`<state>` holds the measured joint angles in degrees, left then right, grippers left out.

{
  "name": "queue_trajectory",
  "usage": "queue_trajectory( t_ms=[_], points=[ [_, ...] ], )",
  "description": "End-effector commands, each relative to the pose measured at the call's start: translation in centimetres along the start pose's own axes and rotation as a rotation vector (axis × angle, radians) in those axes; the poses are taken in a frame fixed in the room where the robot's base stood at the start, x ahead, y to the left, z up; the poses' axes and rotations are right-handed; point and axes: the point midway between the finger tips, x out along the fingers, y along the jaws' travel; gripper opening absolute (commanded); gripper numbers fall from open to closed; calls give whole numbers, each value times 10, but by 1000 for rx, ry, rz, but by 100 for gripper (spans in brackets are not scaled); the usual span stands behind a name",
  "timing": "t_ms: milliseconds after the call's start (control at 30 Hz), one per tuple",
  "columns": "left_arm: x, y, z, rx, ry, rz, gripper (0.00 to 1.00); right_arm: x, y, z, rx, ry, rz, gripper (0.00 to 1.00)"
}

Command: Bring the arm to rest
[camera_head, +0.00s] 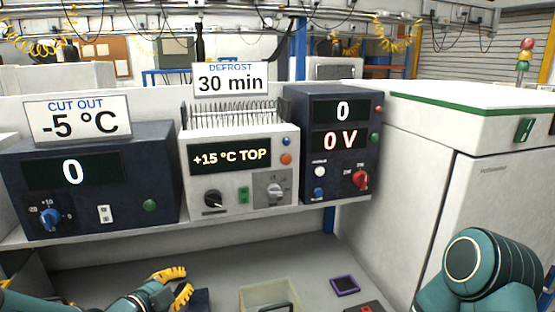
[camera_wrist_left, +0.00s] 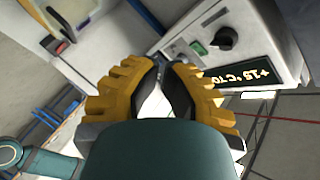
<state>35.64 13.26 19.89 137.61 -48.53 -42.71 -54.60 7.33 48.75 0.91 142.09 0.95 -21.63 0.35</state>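My left gripper (camera_head: 182,283) comes in low at the left-centre of the head view, with yellow ribbed fingers over the bench. The fingers are apart, with nothing between them. In the left wrist view, the fingers of the left gripper (camera_wrist_left: 165,68) also show a gap with dark inner pads. My right arm (camera_head: 478,268) shows as a teal joint at the bottom right of the head view. The right gripper is out of view.
A shelf carries the CUT OUT box (camera_head: 90,185), the +15 °C unit (camera_head: 242,184) and the 0 V box (camera_head: 333,185). Below lie a clear bin (camera_head: 270,296) and a purple-rimmed item (camera_head: 345,286). A white cabinet (camera_head: 500,200) stands at right, near my right arm.

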Motion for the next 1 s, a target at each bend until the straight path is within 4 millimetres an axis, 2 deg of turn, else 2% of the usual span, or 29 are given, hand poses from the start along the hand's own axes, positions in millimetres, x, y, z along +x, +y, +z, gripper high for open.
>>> queue_trajectory(
  t_ms=[33, 167, 233, 400, 500, 700, 1000],
  points=[
    [7, 23, 10, -116, -31, 41, 0, 0, 0, 0, 0, 0, 0, 86],
    [18, 88, 38, -459, -157, 151, 0, 0, 0, 0, 0, -1, 0, 86],
    [21, 133, 52, -664, -255, 220, 0, 0, 0, 0, 0, -1, 0, 86],
    [6, 245, 71, -1110, -552, 366, 0, 0, 0, 0, 0, -1, 0, 86],
    [-10, 292, 74, -1281, -712, 413, 0, 0, 0, 0, 0, -1, 0, 86],
    [-39, 353, 74, -1487, -961, 454, 0, 0, 0, 0, 0, -1, 0, 86],
    [-78, 408, 69, -1649, -1242, 459, 0, 0, 0, 0, 0, -1, 0, 86]
  ],
)
